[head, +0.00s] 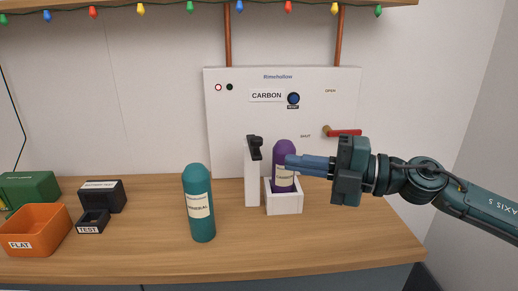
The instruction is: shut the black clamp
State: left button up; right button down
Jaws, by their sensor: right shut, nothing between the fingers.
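The black clamp (254,147) is at the top of a white post (251,182) on the counter. Its arm is tilted and angles down toward the right; I cannot tell if it is latched. A purple bottle (285,153) with a pale label stands upright in a white open box (285,203) just right of the post. My right gripper (291,164) comes in from the right with its fingers shut and empty. Its fingertips are in front of or against the purple bottle's label, right of and a little below the clamp. My left gripper is not in view.
A white panel (230,130) with a red lever (345,133) stands behind. A teal bottle (199,205) stands left of the post. An orange bin (38,230), a green box (30,188) and dark boxes (103,195) sit at the left. The front right counter is clear.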

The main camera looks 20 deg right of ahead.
aim_at(254, 139)
pick_arm(q)
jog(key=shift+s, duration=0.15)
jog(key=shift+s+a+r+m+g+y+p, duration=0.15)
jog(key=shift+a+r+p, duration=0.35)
jog(key=shift+p, duration=1)
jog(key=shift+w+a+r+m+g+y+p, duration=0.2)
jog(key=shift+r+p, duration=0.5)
jog(key=shift+p, duration=0.8)
pick_arm(e)
jog(key=w+a, duration=0.4)
jog(key=w, duration=0.4)
jog(key=shift+w+a, duration=0.15)
jog(key=shift+a, duration=0.1)
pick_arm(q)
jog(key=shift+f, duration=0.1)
pick_arm(e)
jog(key=shift+f, duration=0.1)
